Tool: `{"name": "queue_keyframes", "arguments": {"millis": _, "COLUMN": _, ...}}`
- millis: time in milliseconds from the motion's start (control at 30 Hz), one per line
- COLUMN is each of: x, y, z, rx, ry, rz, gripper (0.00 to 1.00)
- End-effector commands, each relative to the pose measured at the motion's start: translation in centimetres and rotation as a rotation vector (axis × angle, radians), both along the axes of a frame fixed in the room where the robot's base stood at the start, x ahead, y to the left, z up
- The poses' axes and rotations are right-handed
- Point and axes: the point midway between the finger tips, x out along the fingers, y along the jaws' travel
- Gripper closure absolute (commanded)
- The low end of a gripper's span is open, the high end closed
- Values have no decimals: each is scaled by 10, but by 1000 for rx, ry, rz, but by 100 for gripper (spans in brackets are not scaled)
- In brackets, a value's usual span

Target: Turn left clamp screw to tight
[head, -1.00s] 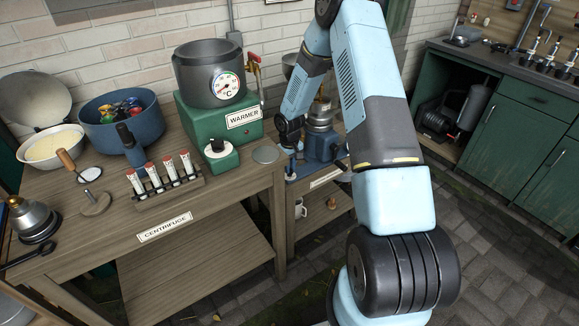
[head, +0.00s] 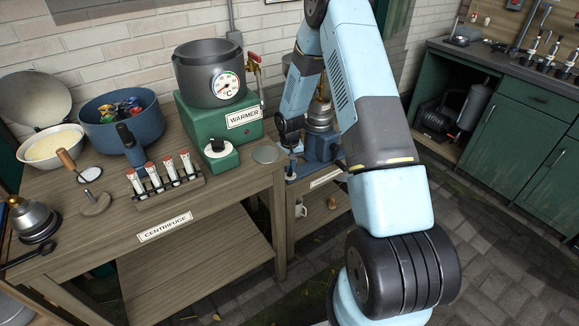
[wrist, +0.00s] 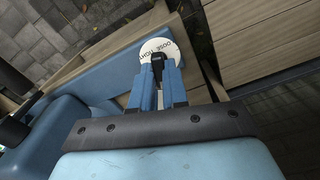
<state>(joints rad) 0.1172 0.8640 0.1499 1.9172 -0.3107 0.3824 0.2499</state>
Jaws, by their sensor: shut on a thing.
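I cannot tell from the pictures whether this knob is the left clamp screw; no clear clamp screw shows. In the head view my gripper (head: 291,168) is small, at the left end of a blue device (head: 322,150) on the lower bench. The fingertips hide most of the knob, and my arm covers the right part of the device.
The centrifuge table (head: 168,228) stands to the left, with a tube rack (head: 165,188) and the green warmer (head: 222,124) on it. In the head view a metal vessel (head: 320,116) rises behind my wrist. Green cabinets (head: 522,130) stand at the right, with open paving before them.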

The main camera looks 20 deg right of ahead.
Motion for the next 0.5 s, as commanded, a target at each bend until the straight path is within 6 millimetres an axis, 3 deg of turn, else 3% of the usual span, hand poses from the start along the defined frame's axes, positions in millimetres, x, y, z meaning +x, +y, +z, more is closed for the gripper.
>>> {"name": "queue_keyframes", "arguments": {"millis": 500, "x": 0, "y": 1, "z": 0, "rx": 1, "ry": 1, "rz": -234, "gripper": 100}}
